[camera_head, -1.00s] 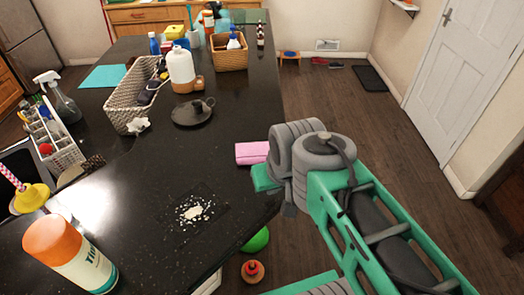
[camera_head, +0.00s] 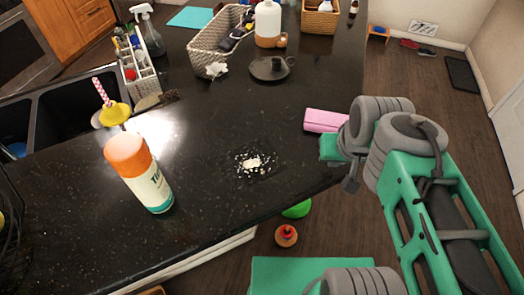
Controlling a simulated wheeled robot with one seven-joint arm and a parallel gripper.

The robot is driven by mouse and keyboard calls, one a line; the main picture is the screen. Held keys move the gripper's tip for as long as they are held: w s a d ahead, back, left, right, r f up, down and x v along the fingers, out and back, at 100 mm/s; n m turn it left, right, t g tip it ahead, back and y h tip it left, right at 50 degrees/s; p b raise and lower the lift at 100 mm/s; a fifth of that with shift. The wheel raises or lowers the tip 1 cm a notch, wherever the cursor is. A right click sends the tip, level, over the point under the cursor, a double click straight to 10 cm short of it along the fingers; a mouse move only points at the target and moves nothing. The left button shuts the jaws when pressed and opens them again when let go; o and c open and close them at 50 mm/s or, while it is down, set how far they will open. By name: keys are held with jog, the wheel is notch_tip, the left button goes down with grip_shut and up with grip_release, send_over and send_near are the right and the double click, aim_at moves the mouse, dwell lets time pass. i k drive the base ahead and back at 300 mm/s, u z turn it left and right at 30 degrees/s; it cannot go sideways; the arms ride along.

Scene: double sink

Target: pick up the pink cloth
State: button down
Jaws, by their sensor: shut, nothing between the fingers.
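The pink cloth (camera_head: 326,120) lies folded near the right edge of the dark countertop. It is a small rectangular bundle, and its right end is partly hidden behind my arm. My gripper (camera_head: 351,180) is at the counter's right edge, just in front of and to the right of the cloth. Its fingers look closed together and hold nothing. They point down beside the green wrist part. The picture does not show clearly whether they touch the cloth.
White crumbs (camera_head: 252,162) lie mid-counter. A dark candle holder (camera_head: 270,68) and wicker basket (camera_head: 222,42) stand behind. Bare counter lies between crumbs and cloth.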

aim_at(315, 120)
jog(key=u, duration=3.8)
jog(key=k, duration=1.15)
jog(key=z, duration=0.9)
